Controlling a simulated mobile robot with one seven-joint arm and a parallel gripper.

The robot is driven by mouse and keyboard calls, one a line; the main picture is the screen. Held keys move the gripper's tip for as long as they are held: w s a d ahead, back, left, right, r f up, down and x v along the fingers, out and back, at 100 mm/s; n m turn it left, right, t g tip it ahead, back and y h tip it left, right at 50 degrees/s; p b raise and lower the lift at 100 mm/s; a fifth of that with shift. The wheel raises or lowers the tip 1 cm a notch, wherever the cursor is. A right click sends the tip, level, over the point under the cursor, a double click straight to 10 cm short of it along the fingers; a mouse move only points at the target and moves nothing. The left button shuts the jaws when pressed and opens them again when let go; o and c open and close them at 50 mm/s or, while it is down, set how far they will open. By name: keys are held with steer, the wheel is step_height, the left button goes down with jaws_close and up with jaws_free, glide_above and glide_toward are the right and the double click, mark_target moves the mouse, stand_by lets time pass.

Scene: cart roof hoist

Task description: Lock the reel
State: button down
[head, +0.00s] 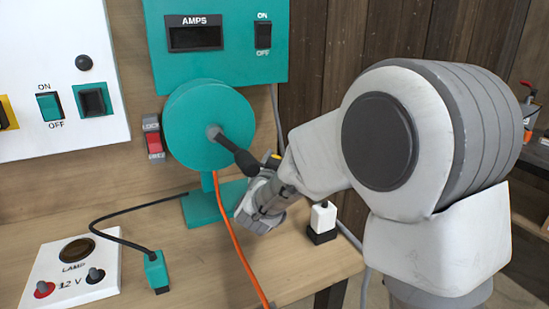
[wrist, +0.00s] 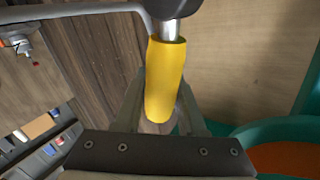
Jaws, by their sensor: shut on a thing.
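The reel (head: 200,122) is a teal drum on a teal stand on the bench, with an orange cord (head: 235,245) running down from it. A dark crank arm (head: 236,152) reaches from its hub to the lower right and ends in a yellow handle (head: 273,159). My gripper (head: 266,172) is shut on this handle. In the wrist view, the yellow handle (wrist: 165,75) sits between the two fingers. A red lock switch (head: 154,143), marked LOCK above and FREE below, is just left of the reel. I cannot tell its position for sure.
A teal AMPS panel (head: 222,68) with an ON/OFF switch is above the reel. A white panel (head: 40,130) is at left, and a LAMP 12 V plate (head: 68,270) lies on the bench. A white-and-black plug (head: 322,222) stands near the bench's right edge.

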steer(key=d+f+m+g, duration=0.1)
steer(key=d+m+y, duration=0.1)
steer(key=shift+w+f+m+g, duration=0.3)
steer(key=shift+w+f+g, duration=0.05)
steer(key=shift+w+g, duration=0.05)
steer(key=shift+w+d+f+m+g+y, duration=0.15)
steer(key=shift+d+f+m+g+y, duration=0.15)
steer(key=shift+f+m, duration=0.2)
steer(key=shift+w+d+f+m+g+y, duration=0.1)
steer(key=shift+d+f+m+g+y, duration=0.2)
steer(key=shift+f+m, duration=0.15)
steer(key=c, duration=0.5)
jaws_free()
steer(key=shift+r, duration=0.1)
